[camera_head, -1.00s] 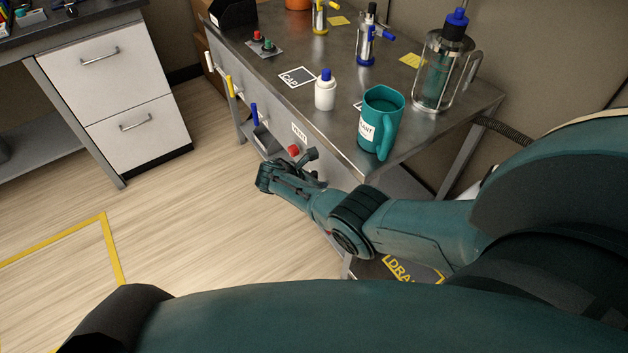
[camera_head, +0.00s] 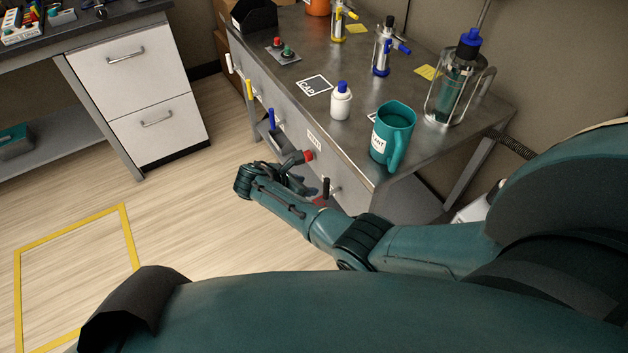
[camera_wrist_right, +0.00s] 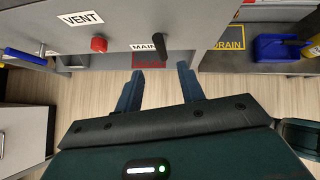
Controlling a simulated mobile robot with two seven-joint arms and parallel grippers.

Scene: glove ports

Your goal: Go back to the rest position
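My right gripper (camera_wrist_right: 160,72) is open, with its two dark blue fingers apart and nothing between them in the wrist view. The black handle (camera_head: 326,187) and a red knob (camera_head: 308,156) show beside the gripper. My left gripper is not in view.
The metal bench (camera_head: 345,160) carries a teal mug (camera_head: 391,138), a white bottle with blue cap (camera_head: 341,104) and a glass vessel (camera_head: 452,92). Blue (camera_head: 271,119) and yellow (camera_head: 249,90) handles jut from its front. A white drawer cabinet (camera_head: 135,85) stands at left; the floor between is clear.

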